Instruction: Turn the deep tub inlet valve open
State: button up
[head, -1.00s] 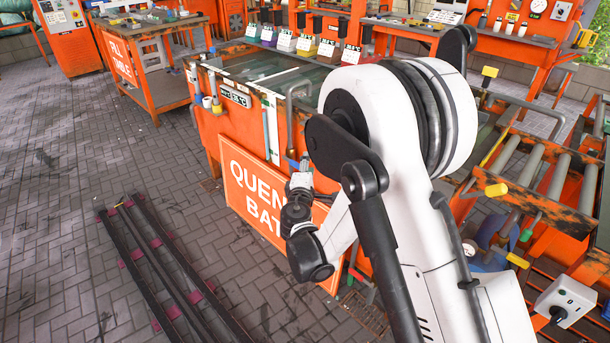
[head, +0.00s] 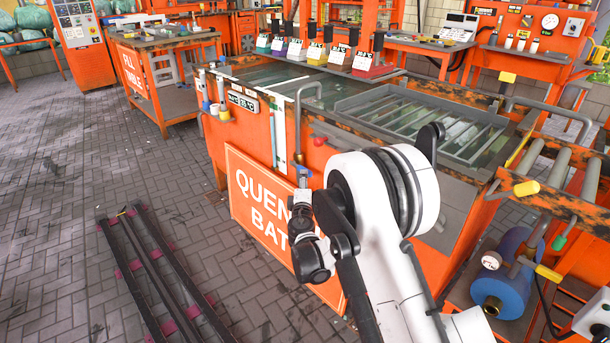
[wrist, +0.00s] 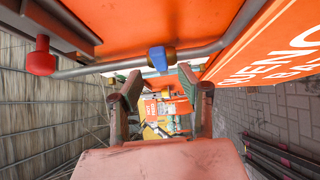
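The deep tub is the orange quench bath (head: 345,150) with a worn rim and greenish water. A grey pipe (head: 298,115) bends over its rim and runs down the front. A small blue valve handle (head: 304,171) sits low on that pipe. In the wrist view the blue handle (wrist: 158,59) sits on a brass body on the grey pipe. My gripper (wrist: 161,80) is open, its two fingers spread below the handle in the picture. It appears apart from the handle; the exact gap is unclear. In the head view my gripper (head: 303,185) is just below the handle, its fingers hard to see.
A red knob (head: 319,141) is on the tub front, and shows at left in the wrist view (wrist: 41,58). The white-lettered sign (head: 262,205) leans close beside my gripper. Dark rails (head: 160,265) lie on the floor at left.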

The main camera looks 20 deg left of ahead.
aim_at(300, 168)
jog(key=b+x, duration=0.1)
jog(key=x, duration=0.5)
jog(key=shift+w+a, duration=0.1)
jog(key=shift+w, duration=0.15)
jog(key=shift+c, duration=0.5)
grip_shut()
